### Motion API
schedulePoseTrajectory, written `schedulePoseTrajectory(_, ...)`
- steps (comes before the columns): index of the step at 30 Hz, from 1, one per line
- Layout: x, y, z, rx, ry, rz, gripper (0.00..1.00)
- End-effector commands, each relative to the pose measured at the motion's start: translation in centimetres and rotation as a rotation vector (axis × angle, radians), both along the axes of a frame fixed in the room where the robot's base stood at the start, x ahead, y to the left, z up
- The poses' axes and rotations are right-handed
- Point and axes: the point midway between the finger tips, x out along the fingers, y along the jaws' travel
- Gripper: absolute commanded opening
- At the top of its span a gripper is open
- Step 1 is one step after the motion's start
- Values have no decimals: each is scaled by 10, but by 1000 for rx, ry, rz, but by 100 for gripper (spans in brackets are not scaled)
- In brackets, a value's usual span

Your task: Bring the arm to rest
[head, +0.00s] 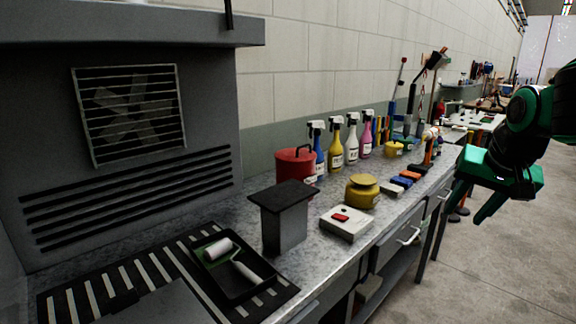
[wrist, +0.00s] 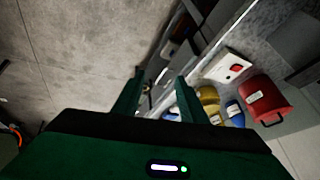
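My gripper (head: 465,212) hangs at the right of the head view, in front of the bench edge and over the floor side. It is green with black joints and points downward. In the wrist view my gripper (wrist: 160,78) shows two green fingers spread apart with nothing between them. The arm comes in from the right edge of the head view; most of it is out of frame.
The workbench (head: 345,270) holds a paint tray with roller (head: 237,267), a black-topped block (head: 284,215), a white box with red button (head: 346,222), a yellow pot (head: 363,191), a red can (head: 296,165) and spray bottles (head: 336,143). The floor (head: 510,265) at right is clear.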

Motion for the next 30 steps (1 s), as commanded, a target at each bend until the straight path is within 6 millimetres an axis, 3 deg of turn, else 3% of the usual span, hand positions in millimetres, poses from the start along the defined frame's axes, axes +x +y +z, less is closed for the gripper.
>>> schedulePoseTrajectory(1, -27, -11, -19, -3, 56, -14, 39)
schedulePoseTrajectory(6, -117, -34, -76, 11, 245, -37, 39)
schedulePoseTrajectory(9, -166, -38, -104, 35, 341, -41, 39)
schedulePoseTrajectory(13, -211, -36, -127, 67, 429, -37, 39)
schedulePoseTrajectory(18, -237, -33, -140, 91, 480, -34, 39)
schedulePoseTrajectory(30, -238, -33, -140, 92, 481, -33, 39)
